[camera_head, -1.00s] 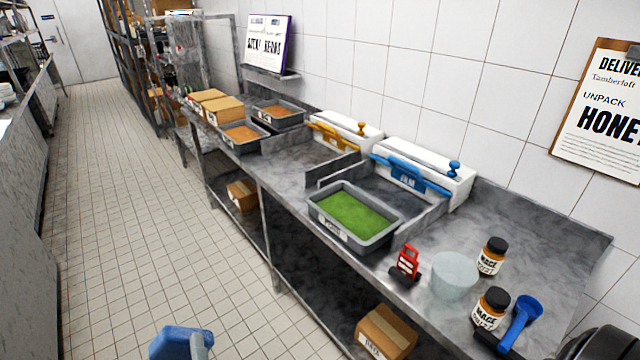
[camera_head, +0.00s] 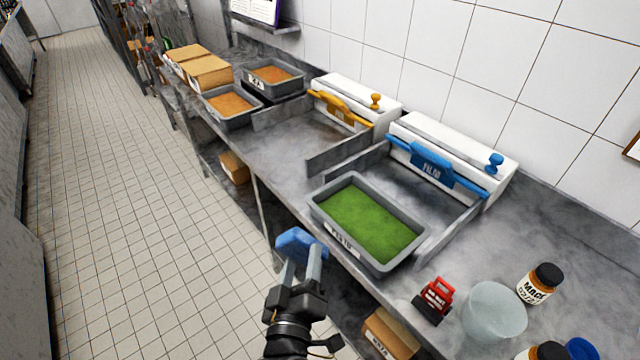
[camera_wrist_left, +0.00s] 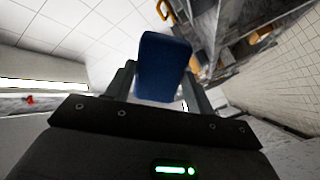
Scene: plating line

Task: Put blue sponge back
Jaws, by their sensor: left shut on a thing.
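The blue sponge (camera_head: 301,241) is between the fingers of my left gripper (camera_head: 299,262), which is shut on it. The gripper holds it in front of the counter's front edge, to the lower left of the tray of green filling. In the left wrist view the sponge (camera_wrist_left: 163,66) stands up between the two fingers (camera_wrist_left: 160,88), dark blue and block-shaped. My right gripper does not show in either view.
The grey tray of green filling (camera_head: 318,211) sits on the steel counter (camera_head: 286,152), before the blue-handled film dispenser (camera_head: 455,150). To its right stand a red-and-black stamp-like item (camera_head: 434,299), a translucent tub (camera_head: 493,312) and dark-lidded jars (camera_head: 540,284). Boxes lie on the lower shelf.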

